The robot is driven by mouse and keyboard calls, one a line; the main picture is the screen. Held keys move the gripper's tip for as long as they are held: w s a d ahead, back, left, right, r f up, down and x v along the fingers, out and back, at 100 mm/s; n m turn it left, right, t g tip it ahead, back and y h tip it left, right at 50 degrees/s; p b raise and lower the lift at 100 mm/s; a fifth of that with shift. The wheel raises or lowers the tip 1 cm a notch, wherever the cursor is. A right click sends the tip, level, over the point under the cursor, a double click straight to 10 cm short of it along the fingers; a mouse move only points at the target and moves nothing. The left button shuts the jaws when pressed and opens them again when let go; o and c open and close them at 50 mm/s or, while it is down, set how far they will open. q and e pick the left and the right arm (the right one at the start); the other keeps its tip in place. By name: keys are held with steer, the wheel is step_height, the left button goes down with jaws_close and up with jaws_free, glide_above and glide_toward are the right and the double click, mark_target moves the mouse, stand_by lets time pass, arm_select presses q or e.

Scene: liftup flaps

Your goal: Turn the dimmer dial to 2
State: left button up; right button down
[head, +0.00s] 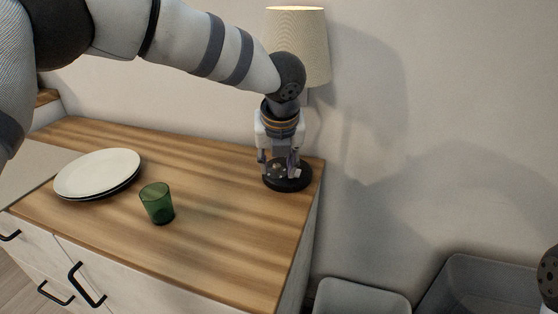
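My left gripper (280,165) points down over the round black base (289,184) of the table lamp at the right end of the wooden counter. Its fingers are on either side of something small at the base. The dimmer dial itself is hidden or too small to make out, and I cannot tell whether the fingers touch it. The lamp's cream shade (302,45) is behind my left arm and glows at the top. My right gripper is not in view; only a dark part of my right arm shows at the right edge.
Stacked plates (97,173) and a green glass (157,203) stand on the wooden counter (222,235), left of the lamp. The counter ends just right of the lamp base. Grey bins (360,297) stand below at the lower right. The wall is close behind the lamp.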

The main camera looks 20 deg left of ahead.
arm_select(q)
steer(key=shift+w+a+f, duration=0.1)
steer(key=shift+w+a, duration=0.1)
steer(key=shift+w, duration=0.4)
steer(key=shift+w+a+f, duration=0.1)
steer(key=shift+w+a, duration=0.1)
steer(key=shift+w, duration=0.35)
steer(key=shift+w+f, duration=0.15)
steer(key=shift+f, duration=0.1)
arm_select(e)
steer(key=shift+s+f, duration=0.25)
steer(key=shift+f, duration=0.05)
arm_select(q)
jaws_close()
steer(key=shift+a+r+m, duration=0.1)
steer(key=shift+m, duration=0.2)
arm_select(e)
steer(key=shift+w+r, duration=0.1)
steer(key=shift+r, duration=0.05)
